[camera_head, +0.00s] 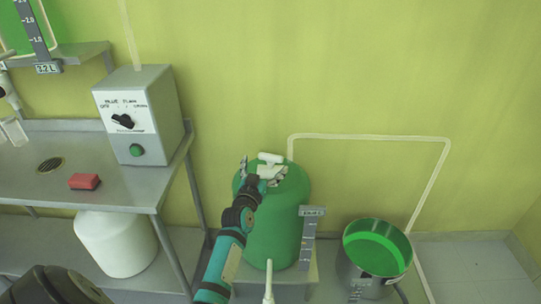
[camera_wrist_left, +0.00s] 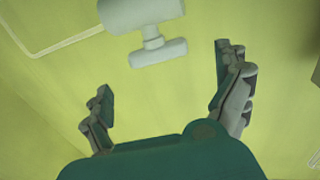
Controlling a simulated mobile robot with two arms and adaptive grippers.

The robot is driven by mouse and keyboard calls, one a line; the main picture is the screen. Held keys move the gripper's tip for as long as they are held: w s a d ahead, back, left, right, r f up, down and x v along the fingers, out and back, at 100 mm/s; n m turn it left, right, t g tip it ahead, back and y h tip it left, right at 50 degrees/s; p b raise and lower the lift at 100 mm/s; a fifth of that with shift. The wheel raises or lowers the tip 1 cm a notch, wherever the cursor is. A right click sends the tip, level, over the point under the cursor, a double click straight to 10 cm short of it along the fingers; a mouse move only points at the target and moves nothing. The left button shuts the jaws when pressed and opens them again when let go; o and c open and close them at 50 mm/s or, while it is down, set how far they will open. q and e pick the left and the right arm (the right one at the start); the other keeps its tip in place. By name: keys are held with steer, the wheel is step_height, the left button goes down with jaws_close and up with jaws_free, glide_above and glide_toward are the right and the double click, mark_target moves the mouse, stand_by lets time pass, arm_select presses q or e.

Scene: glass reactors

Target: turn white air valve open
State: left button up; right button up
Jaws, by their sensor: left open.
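The white air valve (camera_head: 270,158) sits at the top of the green tank (camera_head: 278,225) in the head view. In the left wrist view the valve (camera_wrist_left: 158,52) has a T-shaped handle below a thicker white body. My left gripper (camera_head: 259,172) is at the tank top, close to the valve. In the left wrist view its two fingers (camera_wrist_left: 163,78) are spread wide, with nothing between them, and the handle lies just beyond the fingertips. I cannot tell from the head view whether a finger touches the valve. My right gripper is not in view.
A bucket with green contents (camera_head: 378,283) stands right of the tank. A pale pipe (camera_head: 370,137) runs along the wall behind.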

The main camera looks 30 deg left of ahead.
mark_target(270, 157)
arm_select(q)
steer(key=x, duration=0.6)
steer(key=shift+w, duration=0.35)
steer(key=c, duration=1.1)
